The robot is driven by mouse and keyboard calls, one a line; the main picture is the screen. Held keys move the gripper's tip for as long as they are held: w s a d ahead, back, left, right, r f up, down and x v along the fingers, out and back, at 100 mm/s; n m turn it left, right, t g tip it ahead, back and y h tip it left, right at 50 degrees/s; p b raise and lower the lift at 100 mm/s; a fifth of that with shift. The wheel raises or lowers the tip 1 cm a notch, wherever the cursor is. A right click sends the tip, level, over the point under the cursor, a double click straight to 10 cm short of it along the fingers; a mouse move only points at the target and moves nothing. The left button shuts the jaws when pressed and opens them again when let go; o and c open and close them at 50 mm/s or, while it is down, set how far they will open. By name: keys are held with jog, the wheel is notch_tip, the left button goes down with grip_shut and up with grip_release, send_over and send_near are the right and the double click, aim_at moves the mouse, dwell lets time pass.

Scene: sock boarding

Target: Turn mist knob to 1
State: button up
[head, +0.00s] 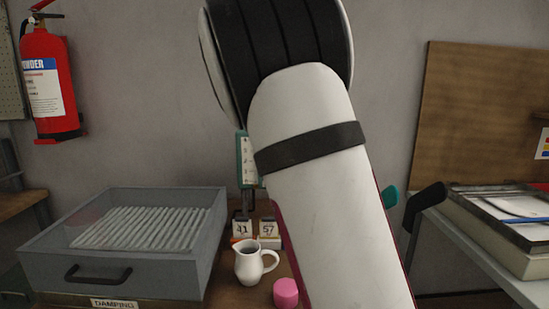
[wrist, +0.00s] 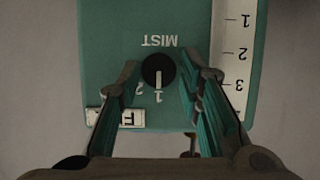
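The mist knob (wrist: 158,68) is a round black dial with a white pointer line. It sits on a teal panel (wrist: 110,40) with an upside-down MIST label, seen in the wrist view. The pointer line points down in the picture, toward the printed 1; a 2 is partly visible to its left. My gripper (wrist: 170,72) is open, with one finger on each side of the knob. In the head view the teal panel (head: 241,150) is mostly hidden behind my arm, and the knob and gripper do not show.
A white numbered scale (wrist: 239,50) runs along the panel's right side. In the head view, a white jug (head: 249,264), a pink cylinder (head: 286,292) and number cards (head: 243,229) stand below. A grey tray (head: 120,240) is left; a side table (head: 490,255) is right.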

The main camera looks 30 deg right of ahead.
jog(key=shift+o, duration=0.4)
jog(key=v, duration=1.2)
dwell(0.6)
jog(key=shift+f, duration=0.15)
dwell(0.3)
